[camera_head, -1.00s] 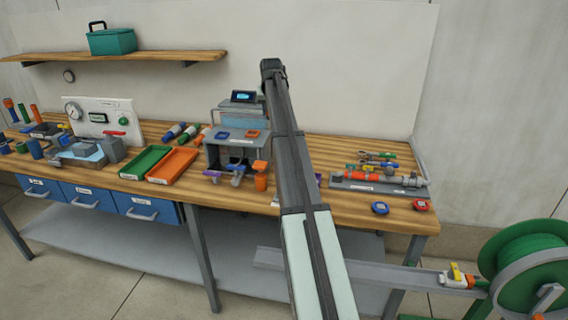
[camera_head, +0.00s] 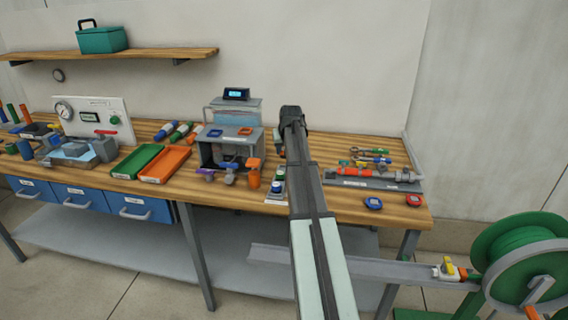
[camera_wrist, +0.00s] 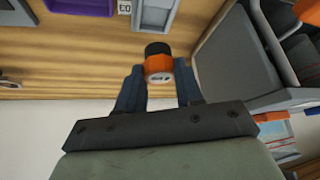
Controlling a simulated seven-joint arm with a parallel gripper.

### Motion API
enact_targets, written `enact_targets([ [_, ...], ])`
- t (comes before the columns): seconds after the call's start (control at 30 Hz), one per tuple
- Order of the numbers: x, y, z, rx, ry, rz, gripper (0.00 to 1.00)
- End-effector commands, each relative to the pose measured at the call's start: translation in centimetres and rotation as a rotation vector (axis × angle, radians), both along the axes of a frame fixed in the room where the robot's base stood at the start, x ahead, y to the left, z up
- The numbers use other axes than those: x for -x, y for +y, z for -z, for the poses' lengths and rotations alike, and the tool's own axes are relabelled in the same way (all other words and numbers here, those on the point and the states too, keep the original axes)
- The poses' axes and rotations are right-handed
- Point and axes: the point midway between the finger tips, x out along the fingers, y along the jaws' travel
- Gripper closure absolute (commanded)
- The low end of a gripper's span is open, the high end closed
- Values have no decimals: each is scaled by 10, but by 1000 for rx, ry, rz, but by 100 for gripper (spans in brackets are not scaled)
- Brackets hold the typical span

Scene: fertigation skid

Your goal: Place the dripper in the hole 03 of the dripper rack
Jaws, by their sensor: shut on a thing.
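My gripper (camera_wrist: 160,88) is shut on a small orange and black cylinder, the dripper (camera_wrist: 159,66), in the wrist view. Its pale round end with dark marks faces the camera, and its black end points away. In the head view my arm reaches over the bench right of the grey box stand, and the dripper is too small to make out surely. I cannot surely pick out the dripper rack or hole 03. A white-and-grey strip with small dark and blue pieces (camera_head: 278,184) stands beside my arm, partly hidden by it.
The grey box stand (camera_head: 230,150) is close left of my arm; a grey box corner (camera_wrist: 237,62) fills the wrist view's right. A purple tray (camera_wrist: 80,6) is at its top. Green (camera_head: 137,162) and orange (camera_head: 165,165) trays lie left. A pipe assembly (camera_head: 372,176) lies right.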

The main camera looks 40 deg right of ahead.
Motion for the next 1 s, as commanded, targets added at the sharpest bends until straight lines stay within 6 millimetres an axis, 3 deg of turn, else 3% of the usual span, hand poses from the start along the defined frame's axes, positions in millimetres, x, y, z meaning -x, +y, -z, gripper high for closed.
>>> enact_targets([
  [0.1, 1, 1, 18, -1, 2, 0, 97],
  [0.53, 0, 0, 58, -1, 1, 1, 97],
  [0.93, 0, 0, 62, -1, 1, 1, 97],
  [0.97, 0, 0, 62, 0, 0, 1, 63],
  [1.0, 0, 0, 62, 0, 0, 1, 59],
])
